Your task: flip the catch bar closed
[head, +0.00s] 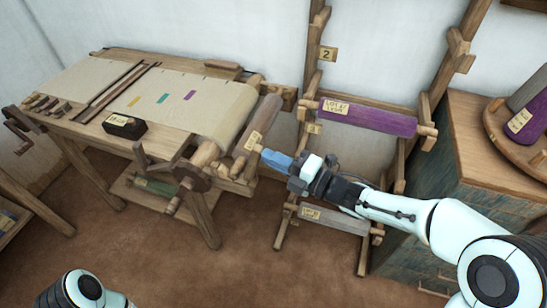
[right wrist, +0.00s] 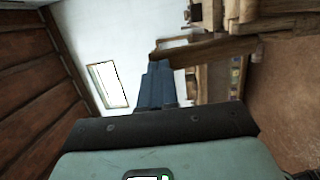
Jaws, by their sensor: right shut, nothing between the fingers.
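The wooden loom (head: 95,128) stands at left with cream cloth (head: 215,100) running over its right end. A grey roll (head: 262,118) lies along that end, beside a wooden bracket (head: 285,94). A small paper tag (head: 253,141) hangs near the roll's lower end. My right gripper (head: 266,155) is shut and empty, its blue fingers pointing left close to the tag; contact cannot be told. In the right wrist view the shut fingers (right wrist: 155,85) lie close to a wooden bar (right wrist: 215,48). I cannot tell for certain which piece is the catch bar. My left gripper is out of view.
A rack behind my right arm holds a purple roll (head: 368,117) and a lower grey roll (head: 335,219). A wooden cabinet (head: 490,150) with a round tray of rolls stands at right. The brown floor (head: 230,265) in front is clear.

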